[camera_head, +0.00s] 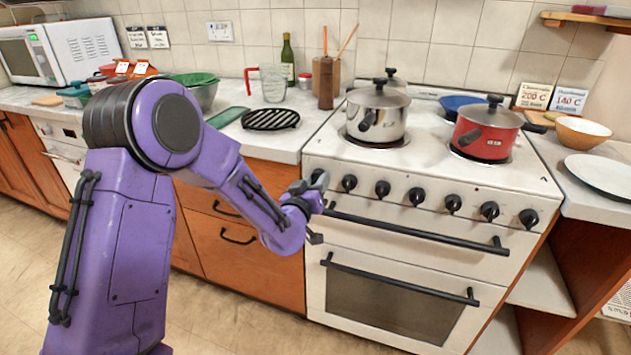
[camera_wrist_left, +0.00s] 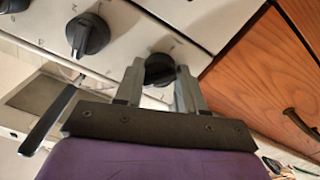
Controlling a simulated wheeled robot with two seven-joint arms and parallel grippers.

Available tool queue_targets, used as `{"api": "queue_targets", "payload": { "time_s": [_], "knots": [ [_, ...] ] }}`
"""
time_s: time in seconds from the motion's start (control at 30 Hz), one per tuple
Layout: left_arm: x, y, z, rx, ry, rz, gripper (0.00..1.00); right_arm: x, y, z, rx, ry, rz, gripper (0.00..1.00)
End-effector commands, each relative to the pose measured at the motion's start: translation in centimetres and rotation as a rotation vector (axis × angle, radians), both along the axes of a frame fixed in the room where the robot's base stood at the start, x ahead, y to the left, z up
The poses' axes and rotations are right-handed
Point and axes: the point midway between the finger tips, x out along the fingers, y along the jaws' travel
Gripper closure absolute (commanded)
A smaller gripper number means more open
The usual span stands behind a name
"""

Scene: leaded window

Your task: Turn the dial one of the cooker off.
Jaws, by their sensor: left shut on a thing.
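The white cooker (camera_head: 335,165) has a front panel with a row of several black dials. My left gripper (camera_head: 318,187) is at the leftmost dial, at the panel's left end. In the wrist view this dial (camera_wrist_left: 159,68) sits between the two fingertips of my left gripper (camera_wrist_left: 160,78), which is shut on it. In the head view the gripper largely covers that dial. The neighbouring dial (camera_head: 348,183) is free, just to the right; it also shows in the wrist view (camera_wrist_left: 88,35). My right gripper is not in view.
A steel pot (camera_head: 377,112) and a red pan (camera_head: 487,141) stand on the hob. A black grill handle (camera_head: 415,227) and an oven handle (camera_head: 400,278) stick out below the dials. Wooden drawers (camera_head: 240,245) adjoin the cooker on the left.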

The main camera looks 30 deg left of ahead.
Motion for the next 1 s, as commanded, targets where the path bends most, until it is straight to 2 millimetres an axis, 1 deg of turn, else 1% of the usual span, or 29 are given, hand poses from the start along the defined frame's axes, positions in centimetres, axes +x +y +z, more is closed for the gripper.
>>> {"api": "queue_targets", "payload": {
  "time_s": [0.3,0.53,0.8,1.0],
  "knots": [
    [0.00,-0.01,0.09,-0.293,-0.070,0.001,0.92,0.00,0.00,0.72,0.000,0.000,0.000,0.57],
    [0.02,-0.04,0.08,-0.474,-0.114,0.001,0.92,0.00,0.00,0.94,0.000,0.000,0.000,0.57],
    [0.02,-0.04,0.07,-0.616,-0.149,0.001,0.92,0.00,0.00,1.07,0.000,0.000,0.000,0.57],
    [0.03,-0.10,0.08,-0.668,-0.161,0.000,0.92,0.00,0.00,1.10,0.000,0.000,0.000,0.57]
  ]
}}
